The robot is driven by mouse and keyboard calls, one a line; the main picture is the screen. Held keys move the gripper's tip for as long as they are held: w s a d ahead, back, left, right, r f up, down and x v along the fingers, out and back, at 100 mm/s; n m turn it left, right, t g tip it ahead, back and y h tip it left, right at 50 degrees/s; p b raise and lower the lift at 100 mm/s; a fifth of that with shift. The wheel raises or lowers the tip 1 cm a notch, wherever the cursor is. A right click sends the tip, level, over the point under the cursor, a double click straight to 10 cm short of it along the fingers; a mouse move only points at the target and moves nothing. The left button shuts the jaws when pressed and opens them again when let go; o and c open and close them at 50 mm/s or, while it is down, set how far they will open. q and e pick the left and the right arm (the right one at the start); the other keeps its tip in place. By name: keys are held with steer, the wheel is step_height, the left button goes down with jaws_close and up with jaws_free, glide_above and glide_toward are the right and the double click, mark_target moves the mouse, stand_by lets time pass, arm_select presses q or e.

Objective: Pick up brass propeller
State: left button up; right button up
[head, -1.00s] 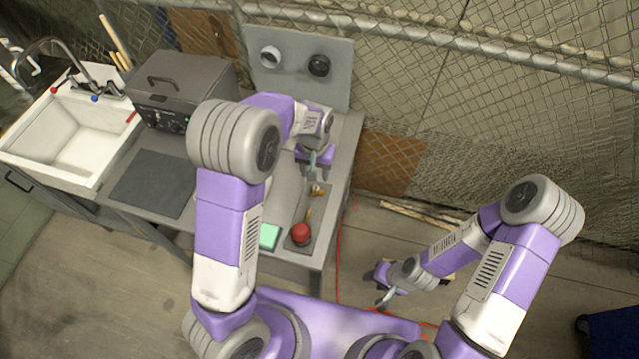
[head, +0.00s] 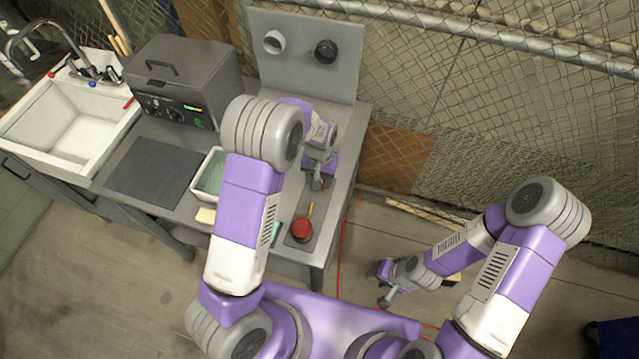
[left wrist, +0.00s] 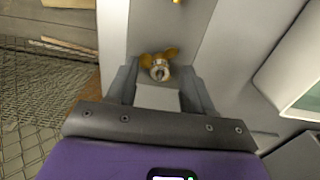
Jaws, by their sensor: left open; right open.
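The brass propeller (left wrist: 158,64) shows in the left wrist view, on a grey surface between the fingertips of my left gripper (left wrist: 160,84). The fingers are open on either side of it, and I cannot tell whether they touch it. In the head view my left gripper (head: 317,180) is low over the right part of the bench, and the propeller is hidden there. My right gripper (head: 385,287) is open and empty, off the bench to the right.
A red knob (head: 302,230) stands on a dark plate near the bench's front. A greenish-lined white tray (head: 196,188) lies partly behind my left arm. A grey machine (head: 180,80), dark mat (head: 155,171) and sink (head: 70,125) are farther left. A brass piece (left wrist: 177,1) shows at the wrist view's top edge.

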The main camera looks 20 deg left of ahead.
arm_select(q)
steer(key=shift+f, duration=0.2)
jaws_close()
steer(key=shift+r, duration=0.1)
